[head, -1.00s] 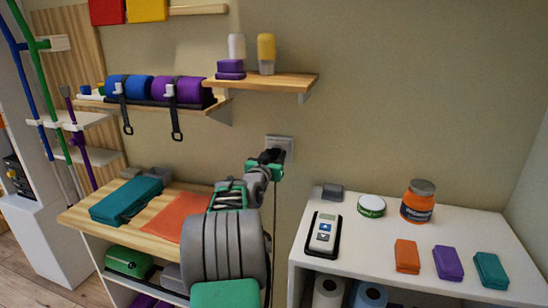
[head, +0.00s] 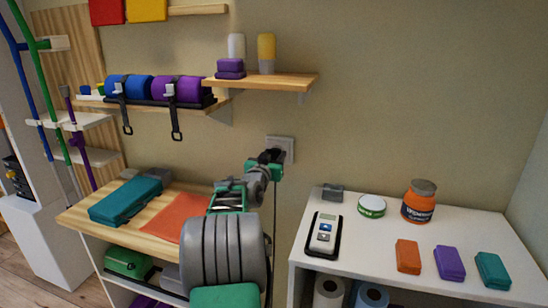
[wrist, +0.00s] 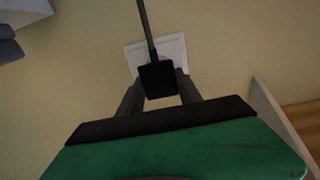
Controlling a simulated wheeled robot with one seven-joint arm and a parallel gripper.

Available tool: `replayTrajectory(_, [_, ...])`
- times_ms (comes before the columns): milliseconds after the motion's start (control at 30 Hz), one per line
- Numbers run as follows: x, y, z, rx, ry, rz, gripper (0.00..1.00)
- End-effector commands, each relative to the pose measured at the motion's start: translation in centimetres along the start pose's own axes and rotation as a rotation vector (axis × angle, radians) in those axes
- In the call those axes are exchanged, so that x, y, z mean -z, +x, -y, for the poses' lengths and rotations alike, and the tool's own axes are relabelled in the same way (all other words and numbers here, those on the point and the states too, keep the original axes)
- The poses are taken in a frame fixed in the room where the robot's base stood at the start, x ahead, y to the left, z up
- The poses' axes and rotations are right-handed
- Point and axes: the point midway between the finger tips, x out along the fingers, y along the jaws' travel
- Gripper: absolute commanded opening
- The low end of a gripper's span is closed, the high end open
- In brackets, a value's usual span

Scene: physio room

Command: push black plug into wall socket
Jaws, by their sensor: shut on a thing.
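The white wall socket (head: 287,144) is on the beige wall between the two cabinets, and it also shows in the wrist view (wrist: 174,48). My gripper (head: 272,160) is right in front of it and hides part of its plate. In the wrist view my gripper (wrist: 158,90) has its two dark fingers shut on the black plug (wrist: 157,79), one on each side. The plug's cord runs up across the socket in that view. The plug is in front of the socket plate; I cannot tell whether its pins are in the holes.
A white cabinet (head: 350,262) at right bears a handheld device (head: 324,233), jars and several coloured blocks. A wooden-topped cabinet (head: 150,236) at left holds a teal block and an orange cloth. A wooden shelf (head: 262,82) hangs above the socket.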

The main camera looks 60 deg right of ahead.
Motion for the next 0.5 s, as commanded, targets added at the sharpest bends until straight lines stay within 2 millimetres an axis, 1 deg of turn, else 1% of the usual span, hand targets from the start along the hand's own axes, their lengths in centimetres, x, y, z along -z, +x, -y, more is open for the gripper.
replayTrajectory(500, [-0.02, 0.94, 0.02, 0.0, 0.0, 0.0, 0.06])
